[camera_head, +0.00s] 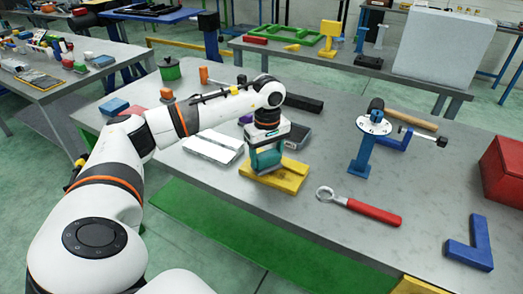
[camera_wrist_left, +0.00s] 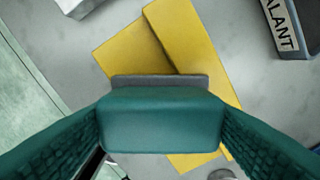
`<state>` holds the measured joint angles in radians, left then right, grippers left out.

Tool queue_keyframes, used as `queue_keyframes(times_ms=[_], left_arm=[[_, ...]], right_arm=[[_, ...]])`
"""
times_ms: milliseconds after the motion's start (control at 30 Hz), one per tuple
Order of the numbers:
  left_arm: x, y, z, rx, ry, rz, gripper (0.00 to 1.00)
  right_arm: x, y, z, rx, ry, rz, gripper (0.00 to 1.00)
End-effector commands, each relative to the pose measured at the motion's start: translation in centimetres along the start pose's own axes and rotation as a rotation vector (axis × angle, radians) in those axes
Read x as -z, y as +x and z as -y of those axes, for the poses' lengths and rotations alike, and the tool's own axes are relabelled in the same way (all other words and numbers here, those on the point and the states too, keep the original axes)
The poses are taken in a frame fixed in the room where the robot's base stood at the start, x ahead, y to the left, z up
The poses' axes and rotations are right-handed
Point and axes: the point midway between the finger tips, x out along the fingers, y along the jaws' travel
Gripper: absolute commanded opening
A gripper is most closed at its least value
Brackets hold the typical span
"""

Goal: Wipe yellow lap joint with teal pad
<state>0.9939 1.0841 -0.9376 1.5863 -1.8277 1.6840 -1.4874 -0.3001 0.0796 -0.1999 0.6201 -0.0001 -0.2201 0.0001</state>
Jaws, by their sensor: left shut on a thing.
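The yellow lap joint (camera_head: 288,181) lies flat on the grey table, made of two overlapping plates with a step between them. It also shows in the left wrist view (camera_wrist_left: 175,35). My left gripper (camera_head: 266,152) points down over it and is shut on the teal pad (camera_wrist_left: 162,122), a block with a dark grey layer on one side. One textured teal finger grips each side of the pad. The pad covers part of the lap joint; I cannot tell whether it touches the surface. My right gripper is not in view.
A silver metal piece (camera_head: 212,149) lies left of the joint, and a dark labelled box (camera_wrist_left: 290,25) lies behind it. A wrench with a red handle (camera_head: 360,207) lies to the right. A blue stand (camera_head: 366,150) is behind the wrench. The table's front edge is close.

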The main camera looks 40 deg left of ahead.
Motion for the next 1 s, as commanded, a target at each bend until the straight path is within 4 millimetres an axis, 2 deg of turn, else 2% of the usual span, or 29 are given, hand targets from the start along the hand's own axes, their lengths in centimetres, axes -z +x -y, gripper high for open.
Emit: queue_keyframes(times_ms=[100,367,700,1000], left_arm=[[0.9,-0.1,0.6,0.002,0.001,0.000,0.44],[1.7,0.0,1.1,0.002,0.001,0.000,0.44],[4.1,0.3,2.5,0.000,0.003,-0.001,0.44],[5.2,0.4,3.2,-0.002,0.004,-0.002,0.44]], right_arm=[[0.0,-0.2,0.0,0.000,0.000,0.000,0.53],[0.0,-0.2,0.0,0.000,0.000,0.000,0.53],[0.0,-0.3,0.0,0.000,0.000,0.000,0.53],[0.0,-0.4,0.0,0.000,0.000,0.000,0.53]])
